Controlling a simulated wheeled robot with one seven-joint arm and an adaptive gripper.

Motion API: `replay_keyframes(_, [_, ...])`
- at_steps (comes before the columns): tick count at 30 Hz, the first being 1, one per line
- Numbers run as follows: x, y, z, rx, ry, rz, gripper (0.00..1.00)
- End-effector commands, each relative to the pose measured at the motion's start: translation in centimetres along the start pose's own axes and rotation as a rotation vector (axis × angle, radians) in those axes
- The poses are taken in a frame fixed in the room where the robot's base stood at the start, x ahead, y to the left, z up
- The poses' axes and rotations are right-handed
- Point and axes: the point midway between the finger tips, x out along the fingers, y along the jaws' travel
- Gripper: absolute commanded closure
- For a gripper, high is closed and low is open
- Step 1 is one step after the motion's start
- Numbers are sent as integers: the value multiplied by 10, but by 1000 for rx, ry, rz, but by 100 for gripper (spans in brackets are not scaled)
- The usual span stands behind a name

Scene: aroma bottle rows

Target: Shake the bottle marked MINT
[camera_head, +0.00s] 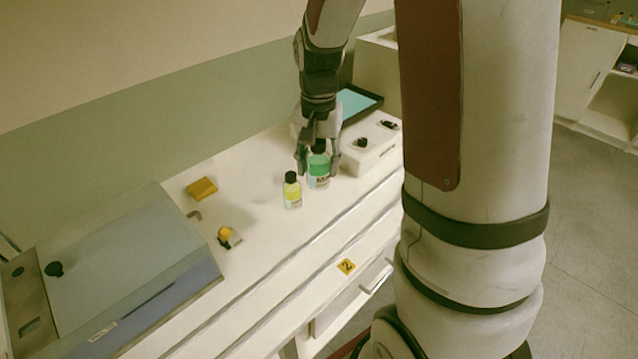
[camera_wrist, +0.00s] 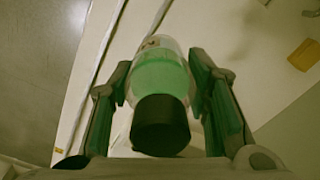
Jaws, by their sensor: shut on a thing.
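A bottle with green liquid and a black cap (camera_head: 319,171) is between the fingers of my gripper (camera_head: 318,163) near the back right of the white counter. It also shows in the wrist view (camera_wrist: 160,78), upright with its cap toward the camera. My gripper (camera_wrist: 160,105) is shut on it from above, a finger on each side. The lettering on its label is too small to read. A second bottle with yellow liquid and a black cap (camera_head: 292,192) stands upright on the counter just left of the held one. Its label is also unreadable.
A white device with black knobs (camera_head: 370,150) stands close right of the held bottle, with a black-rimmed tray (camera_head: 357,103) behind. A yellow block (camera_head: 202,188) and a small yellow-knobbed item (camera_head: 226,235) lie left. A large grey-blue machine (camera_head: 130,262) fills the counter's left end.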

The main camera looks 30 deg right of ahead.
Motion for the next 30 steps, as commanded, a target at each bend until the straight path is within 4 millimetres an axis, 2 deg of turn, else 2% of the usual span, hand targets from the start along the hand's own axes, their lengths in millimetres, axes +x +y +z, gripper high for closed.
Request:
replay_keyframes(1, [5,2,2,1,-10,7,90])
replay_keyframes(3, [48,5,5,2,-23,16,90])
replay_keyframes(5, [65,4,4,2,-17,12,90])
replay_keyframes(6, [63,2,2,0,-10,7,90])
replay_keyframes(7, [50,1,0,0,-2,2,90])
replay_keyframes(9, [10,0,0,-1,6,-3,90])
replay_keyframes(11, [-1,1,1,0,-3,3,90])
replay_keyframes(15, [62,5,5,2,-21,15,90])
replay_keyframes(16, [66,4,4,1,-16,11,90])
replay_keyframes(17, [63,2,2,0,-10,7,90])
replay_keyframes(19, [26,0,-1,-1,6,-3,90])
replay_keyframes(21, [0,0,0,-1,1,0,90])
replay_keyframes(22, [0,1,1,0,-5,4,90])
replay_keyframes(23, [11,3,3,1,-14,10,90])
replay_keyframes(24, [37,5,6,1,-23,16,90])
replay_keyframes(25, [53,5,6,2,-24,16,90])
replay_keyframes(27, [66,3,3,1,-14,10,90])
replay_keyframes(28, [60,2,2,0,-7,6,90])
replay_keyframes(29, [44,1,0,0,1,0,90])
replay_keyframes(30, [20,0,-1,-1,6,-3,90])
